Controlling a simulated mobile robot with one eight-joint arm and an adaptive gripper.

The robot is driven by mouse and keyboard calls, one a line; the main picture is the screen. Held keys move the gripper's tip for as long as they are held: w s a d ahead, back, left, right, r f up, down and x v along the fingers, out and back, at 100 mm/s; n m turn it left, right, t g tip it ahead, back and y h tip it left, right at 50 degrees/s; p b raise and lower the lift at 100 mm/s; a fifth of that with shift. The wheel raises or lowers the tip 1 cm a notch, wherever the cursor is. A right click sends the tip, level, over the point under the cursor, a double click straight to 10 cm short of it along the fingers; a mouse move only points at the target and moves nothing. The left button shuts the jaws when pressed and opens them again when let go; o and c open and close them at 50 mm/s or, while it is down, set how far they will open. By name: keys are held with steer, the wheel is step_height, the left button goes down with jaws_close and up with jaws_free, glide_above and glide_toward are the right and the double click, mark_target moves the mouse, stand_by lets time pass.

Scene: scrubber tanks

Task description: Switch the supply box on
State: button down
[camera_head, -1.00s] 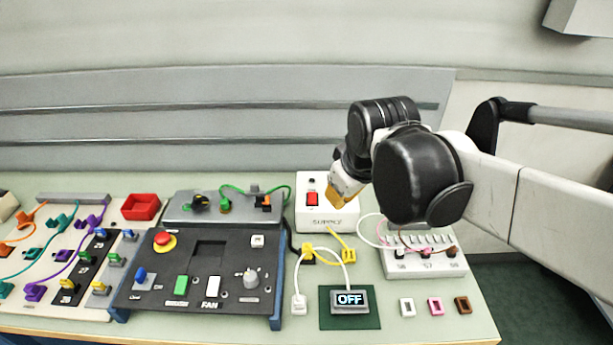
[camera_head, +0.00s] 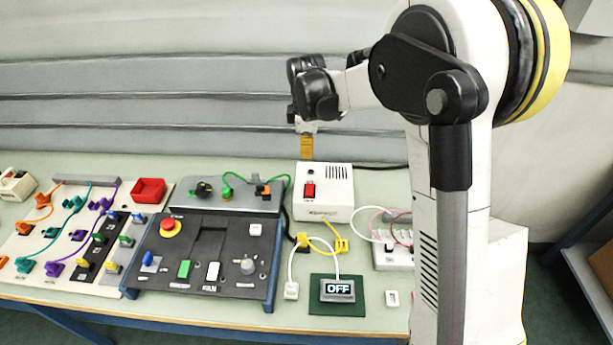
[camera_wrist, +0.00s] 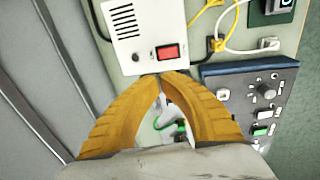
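The supply box (camera_head: 324,196) is a white box with a red rocker switch (camera_head: 310,190) on its top face, towards the left. In the wrist view the box (camera_wrist: 145,25) is at the top, with the red switch (camera_wrist: 167,52) near its lower right. My gripper (camera_head: 306,153) is over the back edge of the box, behind the switch, pointing down. In the wrist view its two yellow fingers (camera_wrist: 162,76) meet at the tips and hold nothing. The tips appear just beside the switch; whether they touch the box cannot be told.
A display (camera_head: 338,290) reading OFF lies on a green mat in front of the box. A dark control panel (camera_head: 200,260) with a red button stands at the left. Yellow and white cables (camera_head: 322,243) run before the box. A grey plate (camera_head: 225,200) lies left of it.

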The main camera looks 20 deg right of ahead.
mark_target(308, 184)
steer(key=f+b, duration=0.1)
steer(key=f, duration=0.3)
steer(key=w+f+b, duration=0.1)
steer(key=f, duration=0.4)
steer(key=w+f, duration=0.1)
steer(key=f, duration=0.3)
steer(key=shift+d+f+b, duration=0.35)
steer(key=shift+f+b, duration=0.05)
